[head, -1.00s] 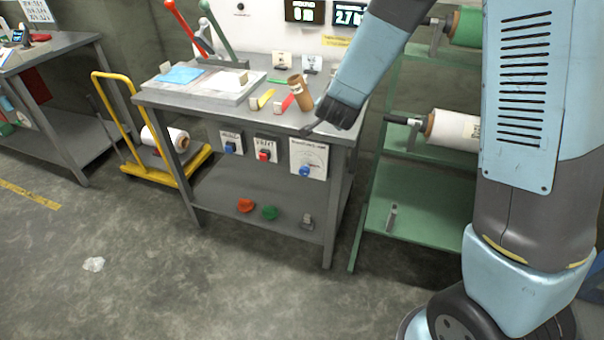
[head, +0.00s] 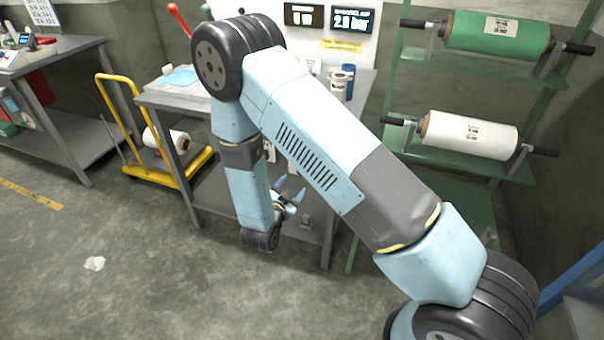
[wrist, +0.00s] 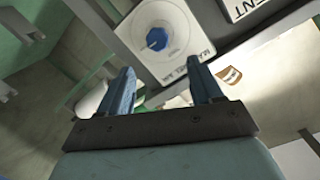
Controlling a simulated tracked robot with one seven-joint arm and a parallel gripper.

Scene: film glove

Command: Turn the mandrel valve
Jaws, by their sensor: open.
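The mandrel valve is a round blue knob (wrist: 157,39) on a white plate (wrist: 185,25) with black lettering, seen in the wrist view. The plate is on the front of the grey bench. My gripper (wrist: 160,65) is open and empty, its two blue fingers apart below the knob in the picture. The knob shows between and beyond the fingertips, and I see no contact. In the head view my gripper (head: 292,185) is low in front of the bench, pointing at its front. My arm hides most of the bench front and the knob there.
The grey bench (head: 165,100) has a lower shelf. A green rack (head: 445,155) holding a white roll (head: 470,140) and a green roll (head: 497,32) stands to the right. A yellow trolley (head: 165,172) stands left.

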